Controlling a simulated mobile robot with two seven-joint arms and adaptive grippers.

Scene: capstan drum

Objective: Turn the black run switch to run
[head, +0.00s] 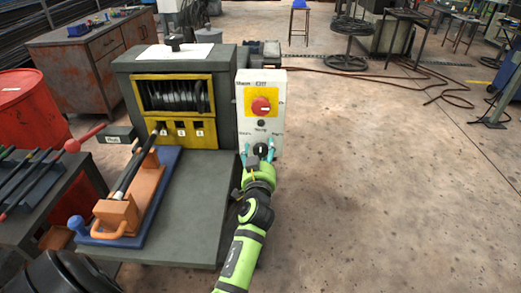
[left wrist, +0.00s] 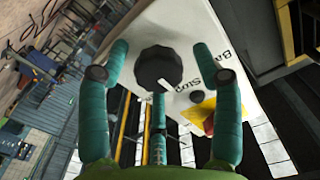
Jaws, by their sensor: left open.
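The black run switch (head: 262,149) is a dark knob low on the white control panel (head: 273,85). In the left wrist view the switch (left wrist: 158,68) shows as a faceted round knob on the white panel face, with partly covered lettering beside it. My left gripper (head: 259,152) is in front of the panel's lower part. Its teal fingers are open and spread to either side of the knob in the left wrist view (left wrist: 160,62), with clear gaps on both sides. A third finger points at the knob from below. My right gripper is not in view.
A red button on a yellow plate (head: 260,106) sits above the switch. A grey machine with a yellow-framed drum window (head: 175,97) stands left of the panel. A grey table (head: 195,215) holds a blue-based fixture (head: 170,165).

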